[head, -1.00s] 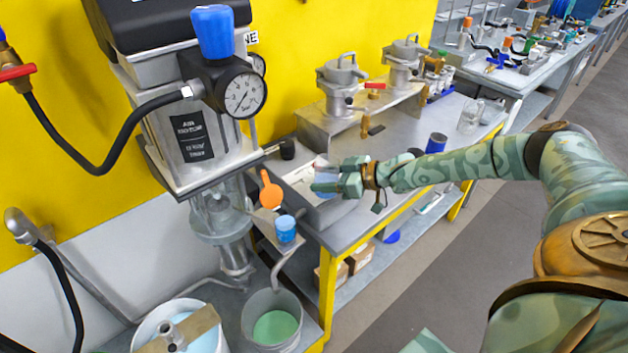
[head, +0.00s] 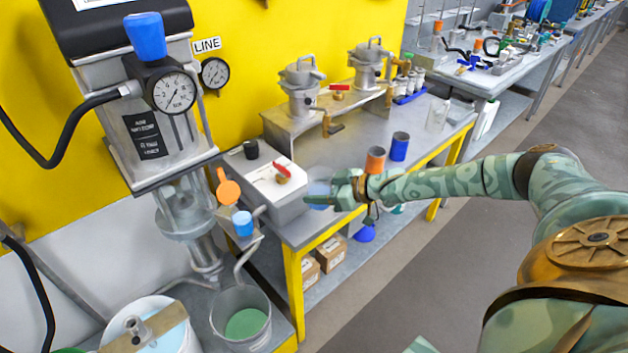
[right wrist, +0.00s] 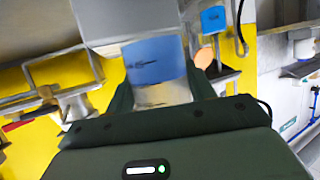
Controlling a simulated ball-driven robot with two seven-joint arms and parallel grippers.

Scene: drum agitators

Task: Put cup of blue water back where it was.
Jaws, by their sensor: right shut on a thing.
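My right gripper (head: 328,190) is shut on the cup of blue water (head: 317,191), a clear cup with blue in it. The gripper holds it in front of the table's near edge, just right of the grey and white box in the head view. In the right wrist view the cup (right wrist: 154,62) sits between the two fingers, with a blue band above a paler, see-through part. The gripper hides part of the cup in the head view. My left gripper does not show.
The grey table (head: 350,180) carries a box with a red-handled valve (head: 283,174), an orange cup (head: 375,160), a dark blue cup (head: 399,146) and a clear beaker (head: 437,115). Another blue cup (head: 243,223) stands on a small ledge by the drum agitator. A bucket (head: 240,318) holds green liquid.

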